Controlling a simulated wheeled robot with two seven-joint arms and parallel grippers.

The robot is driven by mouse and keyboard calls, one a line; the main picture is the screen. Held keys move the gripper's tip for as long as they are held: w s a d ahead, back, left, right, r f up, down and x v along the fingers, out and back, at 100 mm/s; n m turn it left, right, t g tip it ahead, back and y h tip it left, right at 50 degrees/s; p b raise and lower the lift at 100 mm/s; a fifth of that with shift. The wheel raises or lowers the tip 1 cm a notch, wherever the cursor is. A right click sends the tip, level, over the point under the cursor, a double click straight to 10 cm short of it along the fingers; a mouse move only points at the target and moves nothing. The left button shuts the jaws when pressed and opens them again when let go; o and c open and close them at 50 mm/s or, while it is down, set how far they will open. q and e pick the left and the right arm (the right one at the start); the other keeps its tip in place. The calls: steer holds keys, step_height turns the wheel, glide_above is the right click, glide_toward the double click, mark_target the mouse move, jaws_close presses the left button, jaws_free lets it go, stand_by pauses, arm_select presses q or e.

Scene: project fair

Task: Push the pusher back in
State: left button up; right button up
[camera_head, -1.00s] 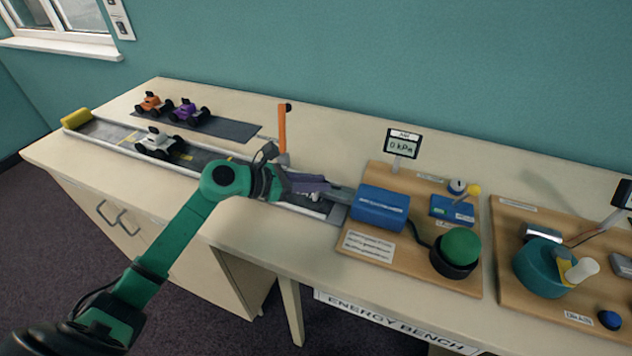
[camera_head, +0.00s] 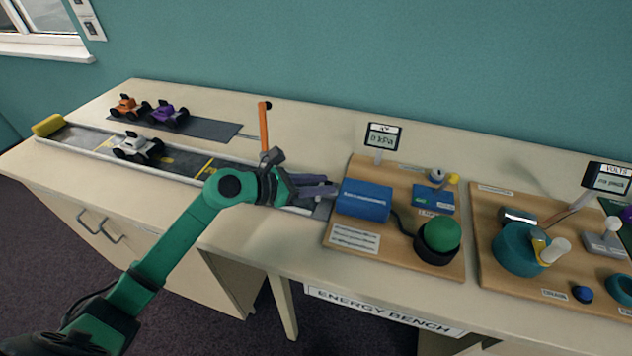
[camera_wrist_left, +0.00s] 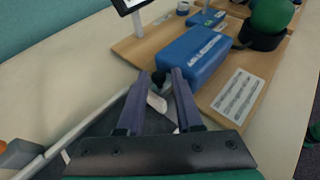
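The blue box (camera_head: 364,202) sits at the left end of a wooden board, by the right end of the track. In the left wrist view the blue box (camera_wrist_left: 192,57) lies just beyond the fingertips. My left gripper (camera_head: 336,190) points at its left end, with the tips close to it. In the wrist view the two purple fingers (camera_wrist_left: 160,72) stand apart. A small black end piece (camera_wrist_left: 158,77), perhaps the pusher's, and a pale block (camera_wrist_left: 157,102) show between them. The head view hides this spot behind the fingers. My right gripper is out of view.
A white car (camera_head: 137,148) stands on the track left of my arm. An orange upright post (camera_head: 263,127) stands behind the gripper. A green dome button (camera_head: 438,236) is right of the box, and a display (camera_head: 382,139) stands behind it.

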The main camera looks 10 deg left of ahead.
arm_select(q)
steer(key=shift+o, duration=0.6)
steer(key=shift+a+f, duration=0.1)
